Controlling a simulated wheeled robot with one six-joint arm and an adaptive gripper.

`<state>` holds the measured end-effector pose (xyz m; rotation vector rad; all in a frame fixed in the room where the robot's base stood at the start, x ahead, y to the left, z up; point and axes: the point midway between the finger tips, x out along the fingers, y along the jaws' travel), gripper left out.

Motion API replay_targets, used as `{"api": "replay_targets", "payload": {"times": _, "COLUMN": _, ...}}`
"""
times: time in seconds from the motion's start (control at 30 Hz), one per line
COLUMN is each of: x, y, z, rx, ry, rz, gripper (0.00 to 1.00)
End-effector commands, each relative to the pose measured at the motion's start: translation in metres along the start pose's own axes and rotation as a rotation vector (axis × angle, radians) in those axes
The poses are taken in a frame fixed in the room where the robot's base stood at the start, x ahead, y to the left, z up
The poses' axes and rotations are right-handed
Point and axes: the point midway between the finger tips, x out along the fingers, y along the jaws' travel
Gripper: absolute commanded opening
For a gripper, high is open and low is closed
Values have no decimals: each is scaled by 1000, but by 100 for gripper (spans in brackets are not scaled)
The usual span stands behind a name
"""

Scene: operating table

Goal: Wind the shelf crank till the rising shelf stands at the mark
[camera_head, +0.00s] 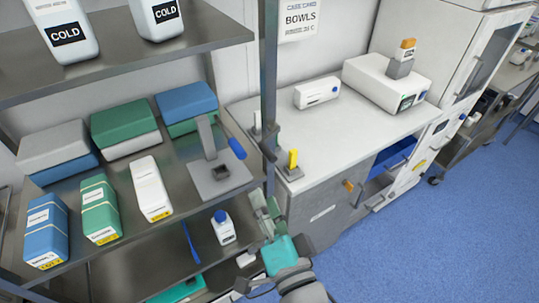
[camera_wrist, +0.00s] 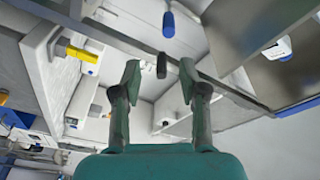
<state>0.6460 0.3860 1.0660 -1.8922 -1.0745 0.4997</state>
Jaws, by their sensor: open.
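My gripper (camera_head: 265,208) is open and empty in front of the shelf rack's right post. In the wrist view its two fingers (camera_wrist: 158,80) stand apart, with a dark knob (camera_wrist: 161,66) showing in the gap beyond them; I see no contact. A dark crank-like part (camera_head: 270,150) sits on the post in the head view. I cannot tell which shelf rises, and I cannot make out the mark.
Folded packs (camera_head: 125,122), wrapped boxes (camera_head: 100,209) and a white bottle (camera_head: 222,227) stand on the rack. To the right are a white counter (camera_head: 335,122) and a yellow handle (camera_head: 293,158). The blue floor (camera_head: 440,220) at right is clear.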

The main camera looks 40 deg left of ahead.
Motion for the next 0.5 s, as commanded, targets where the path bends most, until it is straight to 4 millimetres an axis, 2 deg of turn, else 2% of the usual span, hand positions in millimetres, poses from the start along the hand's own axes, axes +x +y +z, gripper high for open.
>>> {"api": "replay_targets", "payload": {"times": 0.23, "x": 5, "y": 9, "z": 3, "rx": -251, "ry": -36, "rz": -104, "gripper": 43}}
{"api": "replay_targets", "payload": {"times": 0.5, "x": 4, "y": 18, "z": -9, "rx": -515, "ry": 20, "rz": -218, "gripper": 43}}
